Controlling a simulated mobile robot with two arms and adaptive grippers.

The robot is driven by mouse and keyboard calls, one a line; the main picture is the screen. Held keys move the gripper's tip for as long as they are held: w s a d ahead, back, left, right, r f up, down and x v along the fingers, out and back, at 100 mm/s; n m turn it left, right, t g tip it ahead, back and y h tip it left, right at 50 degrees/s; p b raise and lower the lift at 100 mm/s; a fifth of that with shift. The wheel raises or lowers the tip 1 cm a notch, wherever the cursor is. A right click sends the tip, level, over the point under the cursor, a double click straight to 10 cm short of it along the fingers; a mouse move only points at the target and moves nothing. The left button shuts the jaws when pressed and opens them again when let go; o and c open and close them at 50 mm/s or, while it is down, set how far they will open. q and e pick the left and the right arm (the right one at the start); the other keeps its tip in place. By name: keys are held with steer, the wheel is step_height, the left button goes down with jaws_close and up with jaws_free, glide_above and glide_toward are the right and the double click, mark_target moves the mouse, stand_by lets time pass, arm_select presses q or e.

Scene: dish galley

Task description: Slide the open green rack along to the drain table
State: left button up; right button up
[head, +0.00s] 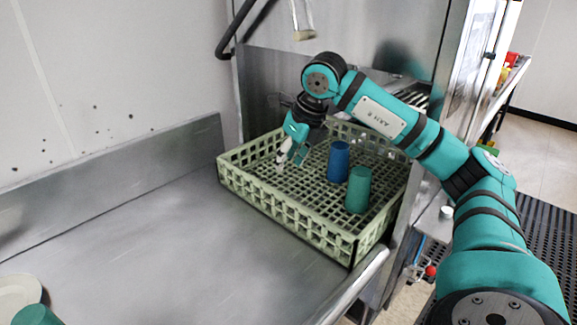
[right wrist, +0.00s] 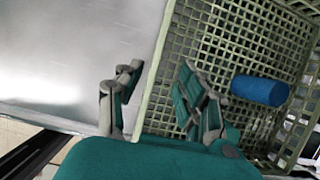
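The open pale green rack (head: 285,213) stands at the far end of the metal table, in front of the metal machine opening. A blue cup (head: 338,160) and a green cup (head: 358,188) stand inside it. My right gripper (head: 291,158) is open and empty, over the left part of the rack in the head view. In the right wrist view the fingers (right wrist: 158,98) are spread, with the rack's side wall (right wrist: 153,85) passing between them in the picture. I cannot tell their height above it. The blue cup (right wrist: 258,90) also shows there. My left gripper is out of view.
The bare metal table (head: 170,255) is clear in front of the rack, with a raised back edge. A metal post stands behind the rack's right end.

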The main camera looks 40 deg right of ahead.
stand_by(0.3)
steer(key=p, duration=0.2)
glide_toward(266, 212)
steer(key=x, duration=0.5)
steer(key=shift+w+d, duration=0.3)
steer(key=shift+w, duration=0.05)
steer(key=shift+c, duration=0.4)
jaws_close()
